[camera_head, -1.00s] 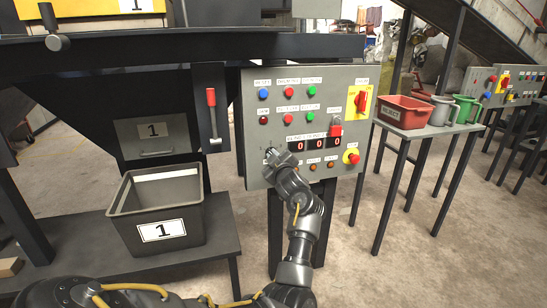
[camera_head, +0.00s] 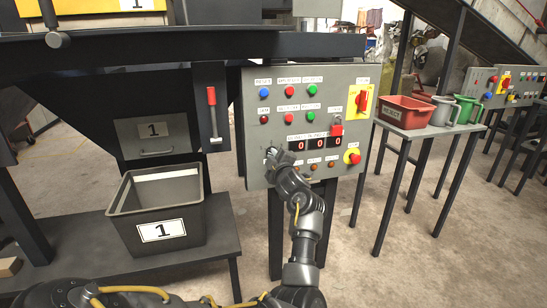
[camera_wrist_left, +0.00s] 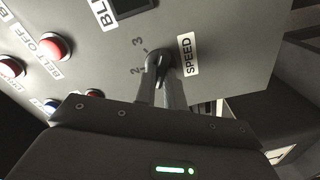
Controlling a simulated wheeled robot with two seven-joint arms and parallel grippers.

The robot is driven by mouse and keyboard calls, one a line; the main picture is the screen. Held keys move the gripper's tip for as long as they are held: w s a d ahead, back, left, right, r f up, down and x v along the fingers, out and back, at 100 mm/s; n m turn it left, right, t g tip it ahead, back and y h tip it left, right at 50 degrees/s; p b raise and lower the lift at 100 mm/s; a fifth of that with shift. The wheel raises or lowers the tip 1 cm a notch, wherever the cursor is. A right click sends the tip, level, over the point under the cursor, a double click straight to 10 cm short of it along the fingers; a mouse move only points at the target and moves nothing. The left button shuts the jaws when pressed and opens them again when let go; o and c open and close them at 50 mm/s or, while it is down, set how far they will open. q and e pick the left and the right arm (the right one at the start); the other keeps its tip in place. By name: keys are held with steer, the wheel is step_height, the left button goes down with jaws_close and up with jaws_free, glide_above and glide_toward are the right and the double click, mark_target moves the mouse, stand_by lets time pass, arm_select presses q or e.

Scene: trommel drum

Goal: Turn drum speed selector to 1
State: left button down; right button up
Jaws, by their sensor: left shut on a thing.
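The drum speed selector is a small dark knob (camera_wrist_left: 161,62) on the grey control panel (camera_head: 262,92). In the left wrist view it sits beside the label SPEED, with the marks 3 and 2 visible near it; no mark 1 can be made out. My left gripper (camera_head: 270,155) is at the panel's lower left in the head view and hides the knob there. In the left wrist view the fingers of the gripper (camera_wrist_left: 162,78) are shut around the knob, one on each side. Which mark the knob points to cannot be told. My right gripper is not in view.
A lever (camera_head: 212,110) stands left of the panel. A grey bin (camera_head: 160,215) is below left; a red bin (camera_head: 405,112) is at right.

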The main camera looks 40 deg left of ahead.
arm_select(q)
steer(key=c, duration=1.5)
jaws_free()
